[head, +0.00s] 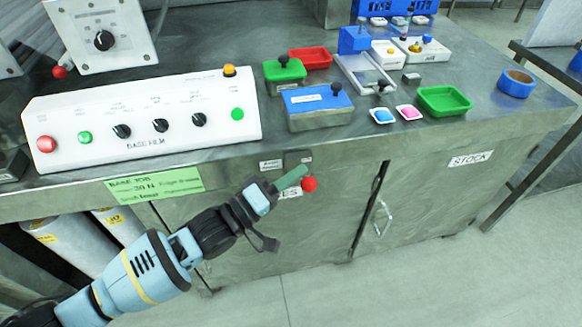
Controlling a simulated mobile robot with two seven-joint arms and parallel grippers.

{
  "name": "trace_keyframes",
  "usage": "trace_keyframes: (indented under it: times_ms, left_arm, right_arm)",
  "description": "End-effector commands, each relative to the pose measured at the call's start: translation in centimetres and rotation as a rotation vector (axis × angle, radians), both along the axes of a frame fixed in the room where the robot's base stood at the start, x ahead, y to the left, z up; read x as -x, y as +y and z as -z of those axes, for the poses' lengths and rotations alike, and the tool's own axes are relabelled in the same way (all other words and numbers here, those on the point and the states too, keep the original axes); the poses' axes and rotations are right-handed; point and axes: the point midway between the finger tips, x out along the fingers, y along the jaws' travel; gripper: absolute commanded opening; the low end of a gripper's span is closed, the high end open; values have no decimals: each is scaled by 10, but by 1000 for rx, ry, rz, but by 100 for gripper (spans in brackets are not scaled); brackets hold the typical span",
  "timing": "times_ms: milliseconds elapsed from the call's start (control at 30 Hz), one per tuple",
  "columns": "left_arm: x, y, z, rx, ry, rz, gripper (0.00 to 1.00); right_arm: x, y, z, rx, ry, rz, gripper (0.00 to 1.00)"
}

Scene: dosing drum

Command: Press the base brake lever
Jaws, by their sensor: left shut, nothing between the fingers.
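A red ball knob (309,184), which looks like the end of the base brake lever, stands out from the bench front below a small dark bracket (299,157). A small white label (270,165) is beside the bracket, its text too small to read. My left gripper (303,170) comes in from the lower left, its green fingers shut and empty. The fingertips are just above and left of the red knob, overlapping the area under the bracket. I cannot tell whether they touch the knob. The lever's shaft is hidden. My right gripper is out of view.
The white control panel (140,118) stands on the bench above my arm. A green note (155,184) hangs on the bench edge. Cabinet doors with a handle (381,216) are right of the knob. Trays and tools fill the bench top; the floor in front is clear.

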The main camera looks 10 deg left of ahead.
Motion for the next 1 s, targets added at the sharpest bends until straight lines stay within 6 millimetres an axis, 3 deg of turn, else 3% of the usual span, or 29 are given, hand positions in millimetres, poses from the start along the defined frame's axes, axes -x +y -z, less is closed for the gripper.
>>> trace_keyframes:
  times_ms: [1000]
  left_arm:
    - [7,-2,11,-40,-122,1,0]
  right_arm:
    - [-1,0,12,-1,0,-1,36]
